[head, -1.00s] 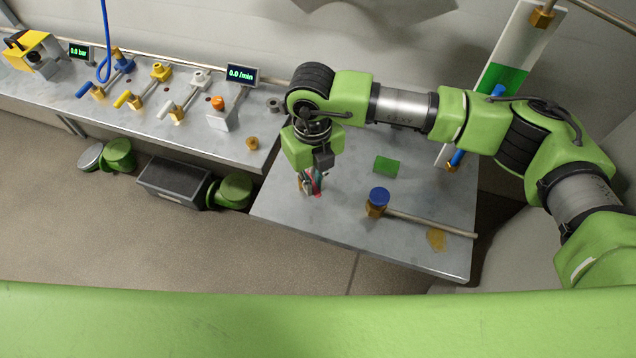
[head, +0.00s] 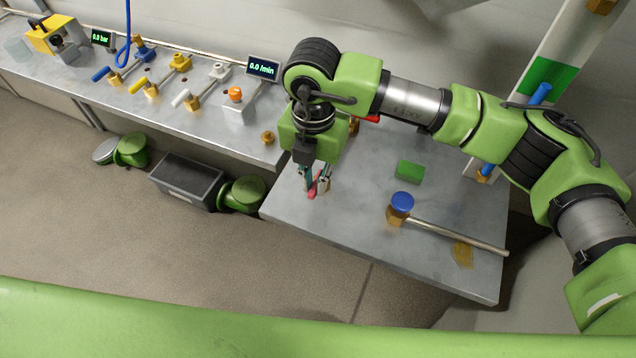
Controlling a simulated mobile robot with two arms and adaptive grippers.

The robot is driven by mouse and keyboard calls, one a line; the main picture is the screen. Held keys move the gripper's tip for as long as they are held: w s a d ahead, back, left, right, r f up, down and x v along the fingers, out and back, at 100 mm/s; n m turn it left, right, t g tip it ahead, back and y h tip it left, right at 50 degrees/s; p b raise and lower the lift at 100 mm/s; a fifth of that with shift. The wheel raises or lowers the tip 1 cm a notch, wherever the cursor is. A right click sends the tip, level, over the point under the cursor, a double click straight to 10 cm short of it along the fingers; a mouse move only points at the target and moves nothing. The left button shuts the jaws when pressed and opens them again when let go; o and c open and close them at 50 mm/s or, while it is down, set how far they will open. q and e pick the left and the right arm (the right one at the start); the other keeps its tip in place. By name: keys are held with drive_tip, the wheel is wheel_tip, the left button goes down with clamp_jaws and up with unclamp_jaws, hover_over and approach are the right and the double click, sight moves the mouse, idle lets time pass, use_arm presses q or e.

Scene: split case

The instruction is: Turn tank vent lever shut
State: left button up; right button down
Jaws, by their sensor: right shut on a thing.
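My right gripper (head: 314,186) points down over the left part of the front metal table (head: 345,235). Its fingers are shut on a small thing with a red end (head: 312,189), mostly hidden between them. I cannot tell what this thing is. A red handle (head: 371,118) beside a brass fitting (head: 354,126) shows partly behind my right arm, apart from the fingers. I cannot tell for sure which part is the tank vent lever. My left gripper is not in view.
A blue-topped brass fitting (head: 401,206) with a long rod and a green block (head: 409,171) are on the table. Blue (head: 101,73), yellow (head: 138,85) and white (head: 181,98) levers line the back-left bench. A dark box (head: 187,181) is on the floor.

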sight(313, 185)
drive_tip(key=shift+w+a+m, duration=0.1)
drive_tip(key=shift+a+m, duration=0.05)
drive_tip(key=shift+m, duration=0.15)
drive_tip(key=c, duration=2.1)
unclamp_jaws()
wheel_tip(313, 185, up, 12)
drive_tip(key=shift+r, duration=0.1)
